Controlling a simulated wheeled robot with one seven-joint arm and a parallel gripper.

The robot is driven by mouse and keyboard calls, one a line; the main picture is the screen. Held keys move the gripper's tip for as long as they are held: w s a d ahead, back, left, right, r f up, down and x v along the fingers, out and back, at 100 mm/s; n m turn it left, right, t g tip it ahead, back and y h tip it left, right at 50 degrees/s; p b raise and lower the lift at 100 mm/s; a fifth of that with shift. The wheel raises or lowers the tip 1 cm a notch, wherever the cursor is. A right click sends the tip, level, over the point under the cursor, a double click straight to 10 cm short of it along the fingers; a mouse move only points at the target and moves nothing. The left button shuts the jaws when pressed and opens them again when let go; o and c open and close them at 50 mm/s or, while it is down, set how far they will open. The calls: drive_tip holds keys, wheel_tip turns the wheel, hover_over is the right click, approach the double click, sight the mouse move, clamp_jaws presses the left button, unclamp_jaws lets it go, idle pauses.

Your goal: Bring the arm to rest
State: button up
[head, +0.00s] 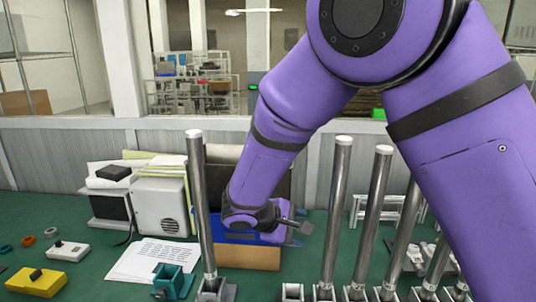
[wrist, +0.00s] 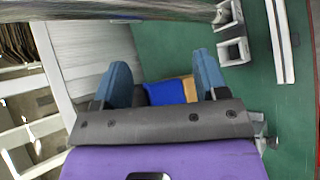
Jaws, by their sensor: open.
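My purple arm comes in from the upper right of the head view and bends down to the table. My gripper (head: 292,230) is low over the back of the green table, just right of an upright metal post (head: 203,205). In the wrist view my gripper (wrist: 163,76) shows two blue fingers spread wide apart. Nothing is held between them. A blue item (wrist: 172,92) and a bit of brown cardboard show beyond the gap. In the head view the blue item (head: 235,238) is partly hidden by my gripper. No film reel can be made out.
More metal posts (head: 335,210) stand in square bases right of my gripper. A brown box (head: 248,257) sits just below it. A white speaker-like box (head: 162,207), papers (head: 150,260), a teal vise (head: 172,283) and a yellow device (head: 36,280) lie left. A grey partition (head: 55,150) runs behind.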

drive_tip(key=s+d+r+m+g+y, duration=0.2)
drive_tip(key=s+d+r+m+y, duration=0.15)
drive_tip(key=d+r, duration=0.4)
drive_tip(key=s+d+r+m+g+y, duration=0.1)
drive_tip(key=s+d+r+m+y, duration=0.15)
drive_tip(key=s+d+r, duration=0.5)
drive_tip(key=s+d+r+m+t+y, duration=0.1)
drive_tip(key=s+d+r+m, duration=0.2)
drive_tip(key=s, duration=0.4)
drive_tip(key=s+d+r+m+t+y, duration=0.2)
drive_tip(key=s+d, duration=0.3)
drive_tip(key=s, duration=0.3)
drive_tip(key=shift+d+r+m+y, duration=0.2)
drive_tip(key=shift+r+m+y, duration=0.15)
drive_tip(key=shift+m, duration=0.25)
